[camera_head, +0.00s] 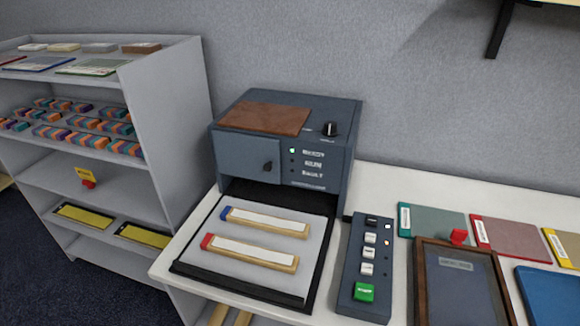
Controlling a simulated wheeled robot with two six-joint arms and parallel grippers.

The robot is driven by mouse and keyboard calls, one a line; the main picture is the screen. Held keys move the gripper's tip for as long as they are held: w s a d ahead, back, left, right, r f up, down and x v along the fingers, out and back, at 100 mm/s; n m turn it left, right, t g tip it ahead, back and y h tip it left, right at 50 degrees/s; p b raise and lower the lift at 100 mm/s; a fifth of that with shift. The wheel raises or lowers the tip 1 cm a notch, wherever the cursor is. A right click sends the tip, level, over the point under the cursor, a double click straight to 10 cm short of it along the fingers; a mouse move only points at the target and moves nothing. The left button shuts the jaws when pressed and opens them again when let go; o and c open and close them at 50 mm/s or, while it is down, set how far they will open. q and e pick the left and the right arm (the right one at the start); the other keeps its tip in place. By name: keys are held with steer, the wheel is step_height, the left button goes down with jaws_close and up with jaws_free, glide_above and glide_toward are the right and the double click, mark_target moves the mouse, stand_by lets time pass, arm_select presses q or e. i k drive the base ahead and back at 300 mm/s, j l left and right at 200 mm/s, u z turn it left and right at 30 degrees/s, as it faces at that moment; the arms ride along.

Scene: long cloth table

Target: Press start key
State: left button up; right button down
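A dark control panel (347,277) lies on the white table in front of the machine, with a column of keys. The green key (364,292) at its near end is the largest; its label is too small to read surely. Several white keys (368,253) and a black key (371,221) sit above it, with small lights on the right. The dark blue machine (236,149) stands behind, with its top green lamp (291,150) lit beside a column of labels. Neither of my grippers is in view, and nothing touches the keys.
A grey tray (220,265) before the machine holds two wooden bars, one blue-ended (265,222), one red-ended (250,253). Right of the panel are a brown-framed board (418,290), coloured folders (510,240) and a blue tray (550,297). A grey shelf unit (165,110) stands left.

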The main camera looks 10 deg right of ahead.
mark_target(364, 292)
steer(key=z, duration=0.9)
